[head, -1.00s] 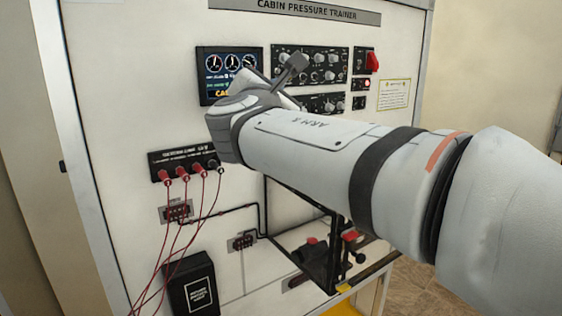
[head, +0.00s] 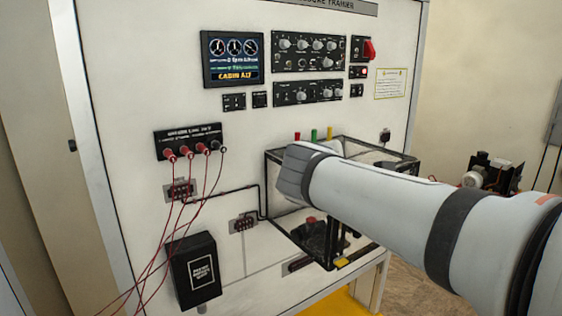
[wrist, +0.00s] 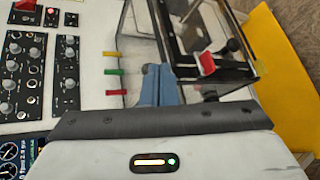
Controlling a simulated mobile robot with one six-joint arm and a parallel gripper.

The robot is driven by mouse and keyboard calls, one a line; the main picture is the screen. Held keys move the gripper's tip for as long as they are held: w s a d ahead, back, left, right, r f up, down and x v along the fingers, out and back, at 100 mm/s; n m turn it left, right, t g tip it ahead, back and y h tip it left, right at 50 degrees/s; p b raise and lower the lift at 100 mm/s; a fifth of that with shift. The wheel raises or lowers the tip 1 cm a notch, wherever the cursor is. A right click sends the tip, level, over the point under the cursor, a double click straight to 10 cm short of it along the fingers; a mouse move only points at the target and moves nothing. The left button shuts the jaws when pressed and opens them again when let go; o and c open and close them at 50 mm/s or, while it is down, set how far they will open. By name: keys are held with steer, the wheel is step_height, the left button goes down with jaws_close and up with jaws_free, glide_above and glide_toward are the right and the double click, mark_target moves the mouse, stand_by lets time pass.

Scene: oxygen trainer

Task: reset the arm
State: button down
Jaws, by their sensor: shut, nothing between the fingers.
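My gripper (wrist: 157,72) shows in the wrist view as two blue-grey fingers closed together with nothing between them. It is in front of the clear-walled box with a black frame (wrist: 197,22). In the head view my arm reaches in from the right, and its rounded end covers part of this box (head: 268,190); the fingers are mostly hidden there. The white trainer panel (head: 150,60) stands behind, with a lit display (head: 233,60) reading "CABIN ALT".
Red, green and yellow tabs (head: 314,134) stick up by the box. Red leads (head: 188,185) hang from a jack strip (head: 188,140) at left. A black box (head: 193,270) is low on the panel. Knob panels (head: 310,52) and a red switch (head: 369,48) are above the arm.

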steer(key=s+d+f+m+g+y+b, duration=0.1)
steer(key=s+d+f+m+g+b, duration=0.25)
steer(key=f, duration=0.55)
steer(key=s+d+f+m+g+y+p, duration=0.1)
steer(key=s+d+f+m+g, duration=0.1)
steer(key=s+f+m, duration=0.5)
steer(key=s+a+f+m+g+y+b, duration=0.2)
steer(key=s+f+m, duration=0.4)
steer(key=s+f, duration=0.3)
step_height(320, 180, down, 5)
steer(key=shift+s+a+r+g+y+b, duration=0.15)
steer(key=shift+s+g+y+b, duration=0.35)
steer(key=shift+g+y, duration=0.45)
steer(key=c, duration=2.1)
jaws_free()
steer(key=shift+w, duration=0.15)
steer(key=shift+c, duration=0.2)
